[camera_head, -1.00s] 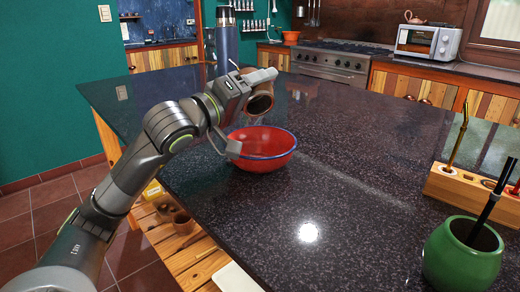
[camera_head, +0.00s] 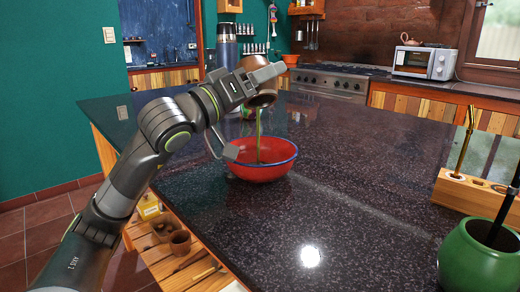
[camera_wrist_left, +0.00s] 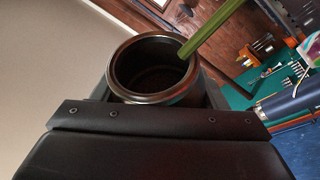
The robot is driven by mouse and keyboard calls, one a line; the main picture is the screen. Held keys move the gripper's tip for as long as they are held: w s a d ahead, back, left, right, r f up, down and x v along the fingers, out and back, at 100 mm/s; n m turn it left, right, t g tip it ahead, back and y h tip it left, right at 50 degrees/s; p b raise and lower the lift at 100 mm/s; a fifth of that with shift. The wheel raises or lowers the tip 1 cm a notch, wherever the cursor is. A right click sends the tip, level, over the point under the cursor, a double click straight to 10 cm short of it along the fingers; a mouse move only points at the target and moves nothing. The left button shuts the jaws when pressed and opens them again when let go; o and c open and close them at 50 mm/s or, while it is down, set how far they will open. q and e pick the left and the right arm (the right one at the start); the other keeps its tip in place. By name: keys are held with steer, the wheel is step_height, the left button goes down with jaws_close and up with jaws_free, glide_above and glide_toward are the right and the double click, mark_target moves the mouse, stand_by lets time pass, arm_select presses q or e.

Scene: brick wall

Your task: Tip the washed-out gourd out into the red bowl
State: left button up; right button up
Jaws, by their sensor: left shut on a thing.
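The gourd (camera_head: 264,99), a dark brown cup, is held by my left gripper (camera_head: 256,82), above the red bowl. It is tipped with its mouth downward. A thin yellow-green stream (camera_head: 258,138) falls from it into the bowl. The red bowl (camera_head: 265,172) has a blue rim and stands upright on the dark countertop. In the left wrist view the gourd's metal-rimmed mouth (camera_wrist_left: 152,98) shows a dark inside, and the green stream (camera_wrist_left: 215,27) leaves from its rim. My left gripper is shut on the gourd. My right gripper is out of view.
A green pot (camera_head: 478,262) with a dark stick and a wooden holder (camera_head: 468,190) with a metal straw stand at the right of the countertop (camera_head: 350,170). Its middle is clear. A lower wooden shelf (camera_head: 195,262) holds small cups at the left.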

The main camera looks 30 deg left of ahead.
mark_target(254, 68)
arm_select(q)
steer(key=shift+s+d+r+m, duration=0.1)
steer(key=shift+r+m, duration=0.2)
steer(key=shift+m, duration=0.1)
steer(key=shift+s+d+r+m+h, duration=0.1)
steer(key=shift+r+m+h, duration=0.2)
steer(key=shift+m+h, duration=0.1)
steer(key=shift+s+d+r+m+h, duration=0.2)
steer(key=shift+r+m+h, duration=0.1)
steer(key=shift+r+m, duration=0.25)
steer(key=shift+s+d+r+m+h, duration=0.15)
steer(key=shift+r+m+h, duration=0.15)
steer(key=shift+m, duration=0.45)
steer(key=shift+d+r+m, duration=0.1)
steer(key=shift+r+m, duration=0.1)
steer(key=shift+m, duration=0.1)
